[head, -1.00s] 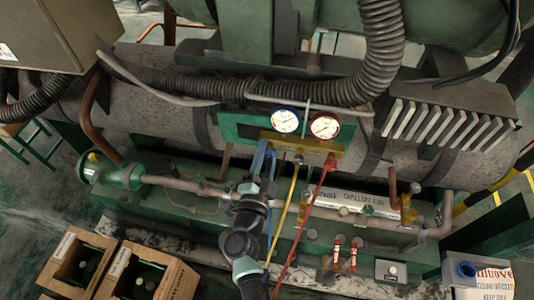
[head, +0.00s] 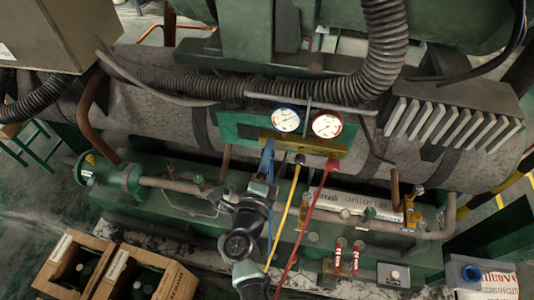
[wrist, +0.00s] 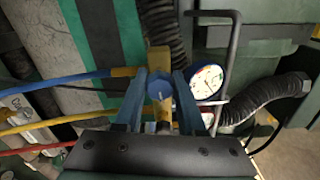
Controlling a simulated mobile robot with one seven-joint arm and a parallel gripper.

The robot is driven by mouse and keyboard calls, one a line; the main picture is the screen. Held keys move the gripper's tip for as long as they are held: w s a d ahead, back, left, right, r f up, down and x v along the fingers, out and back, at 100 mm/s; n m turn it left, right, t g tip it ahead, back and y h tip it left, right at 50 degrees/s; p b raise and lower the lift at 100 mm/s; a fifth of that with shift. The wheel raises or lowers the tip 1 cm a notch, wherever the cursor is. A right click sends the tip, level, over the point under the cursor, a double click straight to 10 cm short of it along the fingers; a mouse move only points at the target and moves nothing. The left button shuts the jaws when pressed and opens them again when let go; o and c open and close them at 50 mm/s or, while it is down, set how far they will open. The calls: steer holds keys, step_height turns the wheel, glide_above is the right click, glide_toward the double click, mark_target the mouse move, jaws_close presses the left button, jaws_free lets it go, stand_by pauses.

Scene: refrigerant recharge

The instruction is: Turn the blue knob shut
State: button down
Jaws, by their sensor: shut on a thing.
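The blue knob (wrist: 160,88) sits on the end of the yellow manifold block (wrist: 158,58) in the wrist view, between my two blue-grey fingers. My gripper (wrist: 160,96) is shut on it, one finger on each side. In the head view my gripper (head: 265,172) is at the left end of the yellow manifold (head: 300,145), below the blue-rimmed gauge (head: 287,119). The knob cannot be made out there, as my gripper and the blue hose crowd that spot.
The red-rimmed gauge (head: 327,125) is right of the blue one. A yellow hose (head: 287,220) and a red hose (head: 308,215) hang close to the right of my arm. Wooden crates (head: 62,262) with bottles stand at lower left. Pipes run across the machine.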

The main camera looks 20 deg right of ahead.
steer(key=shift+m, duration=0.4)
steer(key=c, duration=0.5)
jaws_free()
steer(key=b+v, duration=0.1)
steer(key=v, duration=1.2)
steer(key=shift+w+r, duration=0.1)
